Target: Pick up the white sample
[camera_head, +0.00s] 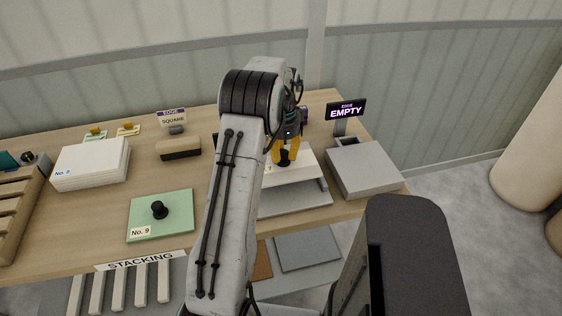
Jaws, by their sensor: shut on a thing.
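The white sample (306,167) is a flat white plate right of my forearm, with a black knob in its middle. Part of its label, ending in "1", shows beside my arm, and its left part is hidden. My gripper (285,160), with yellow fingers, is over the plate and shut on the black knob. A grey tray or plate (305,198) shows below the white sample's front edge. I cannot tell whether the two touch.
A green plate (175,222) marked "No. 9" lies at left. A white stack (92,166) and a wooden block (178,149) are behind it. A wooden rack (20,200) is far left.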

